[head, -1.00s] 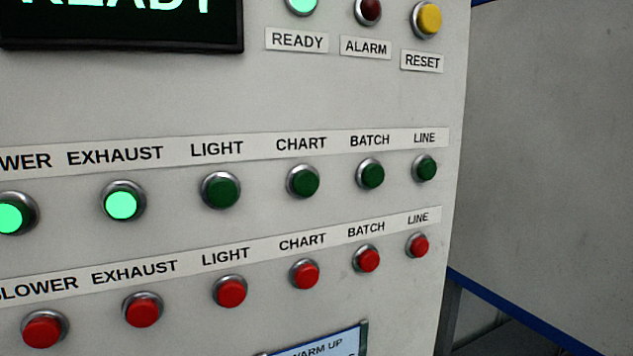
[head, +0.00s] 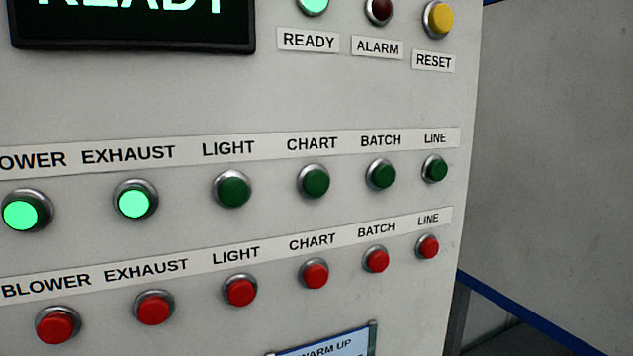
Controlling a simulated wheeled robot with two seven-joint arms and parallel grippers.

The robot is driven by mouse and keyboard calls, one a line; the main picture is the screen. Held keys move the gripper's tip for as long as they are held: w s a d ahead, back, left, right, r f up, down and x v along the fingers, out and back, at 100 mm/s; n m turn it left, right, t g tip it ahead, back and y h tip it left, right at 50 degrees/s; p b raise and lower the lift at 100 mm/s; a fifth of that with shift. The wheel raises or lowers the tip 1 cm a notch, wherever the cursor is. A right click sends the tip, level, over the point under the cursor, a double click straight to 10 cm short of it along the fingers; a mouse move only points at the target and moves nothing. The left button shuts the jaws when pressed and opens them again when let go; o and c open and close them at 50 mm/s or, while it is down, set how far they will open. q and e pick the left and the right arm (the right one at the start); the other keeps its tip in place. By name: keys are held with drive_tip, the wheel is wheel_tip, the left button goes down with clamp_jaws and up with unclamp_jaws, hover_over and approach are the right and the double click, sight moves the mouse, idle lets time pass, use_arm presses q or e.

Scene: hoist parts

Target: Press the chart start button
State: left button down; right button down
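The chart start button (head: 316,181) is the dark green button under the CHART label (head: 312,144) in the upper row of the panel. It is unlit. A red CHART button (head: 315,274) sits directly below it in the lower row. Neither of my grippers shows in the head view, so their state and place are hidden.
The green LIGHT (head: 234,190), BATCH (head: 382,175) and LINE (head: 435,169) buttons are unlit. The blower (head: 21,215) and EXHAUST (head: 134,203) buttons glow green. The display (head: 130,22) reads READY. The yellow RESET button (head: 439,19) is at upper right.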

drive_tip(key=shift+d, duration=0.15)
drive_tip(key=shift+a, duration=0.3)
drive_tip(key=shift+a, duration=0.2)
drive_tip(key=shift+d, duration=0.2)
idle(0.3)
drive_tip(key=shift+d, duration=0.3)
